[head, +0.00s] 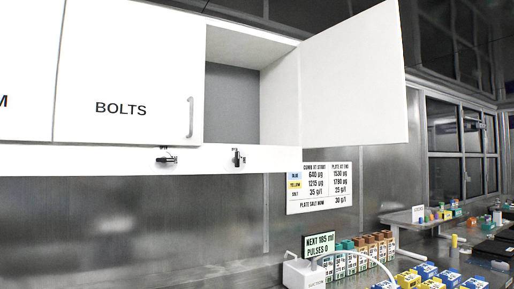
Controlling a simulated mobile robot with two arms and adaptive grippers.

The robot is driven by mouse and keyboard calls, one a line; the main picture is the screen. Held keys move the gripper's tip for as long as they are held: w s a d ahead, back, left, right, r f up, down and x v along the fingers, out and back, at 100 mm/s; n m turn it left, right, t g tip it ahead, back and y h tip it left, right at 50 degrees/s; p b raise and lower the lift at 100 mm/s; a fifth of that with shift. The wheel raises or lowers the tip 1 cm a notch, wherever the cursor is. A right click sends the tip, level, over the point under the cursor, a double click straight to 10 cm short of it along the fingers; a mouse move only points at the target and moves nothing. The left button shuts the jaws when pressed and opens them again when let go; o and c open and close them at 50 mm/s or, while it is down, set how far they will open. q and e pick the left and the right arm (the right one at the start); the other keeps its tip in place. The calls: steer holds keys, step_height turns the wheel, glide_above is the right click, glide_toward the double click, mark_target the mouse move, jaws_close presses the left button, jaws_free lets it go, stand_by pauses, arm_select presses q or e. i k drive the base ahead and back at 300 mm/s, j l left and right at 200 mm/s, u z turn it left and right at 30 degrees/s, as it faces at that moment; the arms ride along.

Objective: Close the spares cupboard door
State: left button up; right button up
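A white wall cupboard stands open at the upper middle, and its empty-looking grey interior (232,100) shows. Its white door (355,85) is swung wide out to the right, hinged on the right side of the opening. I see the door's plain face; no label or handle shows on it, so I cannot read whether it is marked spares. Neither of my grippers is in view.
The cupboard marked BOLTS (125,75) is shut, with a vertical handle (190,117). Two small black fittings (167,158) sit on the white rail below. A bench with bottles (365,252), a display box (319,245) and blue and yellow blocks (427,270) is lower right.

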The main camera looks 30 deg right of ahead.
mark_target(353, 92)
steer(key=l, duration=0.7)
steer(key=l+u, duration=0.1)
steer(key=l, duration=0.55)
steer(key=k+l, duration=0.1)
steer(key=l, duration=0.6)
steer(key=l+u, duration=0.1)
steer(key=l, duration=0.6)
steer(key=k+l, duration=0.1)
steer(key=l, duration=0.55)
steer(key=l+u, duration=0.1)
steer(key=l, duration=0.6)
steer(key=k+l, duration=0.15)
steer(key=l, duration=0.55)
